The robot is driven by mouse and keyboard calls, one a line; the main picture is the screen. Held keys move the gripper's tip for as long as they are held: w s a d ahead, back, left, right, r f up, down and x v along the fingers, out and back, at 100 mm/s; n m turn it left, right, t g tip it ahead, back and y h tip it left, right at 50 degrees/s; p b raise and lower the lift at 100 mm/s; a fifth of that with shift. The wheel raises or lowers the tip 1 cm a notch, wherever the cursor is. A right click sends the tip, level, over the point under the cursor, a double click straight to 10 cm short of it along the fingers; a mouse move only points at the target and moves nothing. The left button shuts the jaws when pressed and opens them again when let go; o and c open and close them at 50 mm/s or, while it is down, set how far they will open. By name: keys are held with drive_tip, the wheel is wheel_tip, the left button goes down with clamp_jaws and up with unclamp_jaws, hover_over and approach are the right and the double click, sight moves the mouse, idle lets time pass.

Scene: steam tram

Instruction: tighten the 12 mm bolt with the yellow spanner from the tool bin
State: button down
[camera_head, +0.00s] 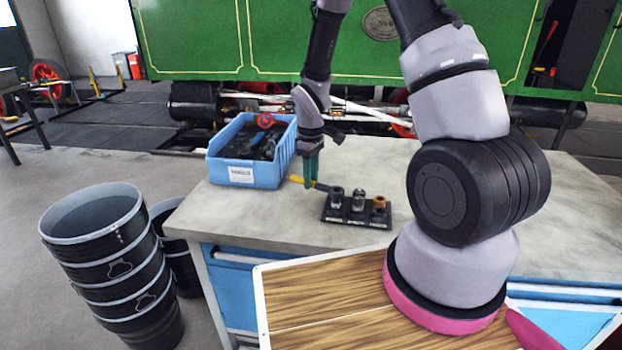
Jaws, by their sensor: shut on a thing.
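My gripper (311,176) is shut on the yellow spanner (298,180) just above the workbench, between the tool bin and the bolt block. The spanner's yellow end sticks out to the left of the fingers, and a darker part shows to the right, near the block. The blue tool bin (215,170) stands at the left of the bench with dark tools and a red round thing in it. The black block (350,217) carries three upright bolts: a dark one (337,198), a grey one (358,200) and a brown one (379,203). Their size labels are too small to read.
The grey workbench (255,212) is clear in front of the bin and block. Stacked black buckets (110,262) stand on the floor at the left. A green steam tram (290,45) is behind the bench. My arm hides the bench's right middle.

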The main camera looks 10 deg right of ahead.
drive_tip(key=shift+r, duration=0.45)
drive_tip(key=shift+r, duration=1.35)
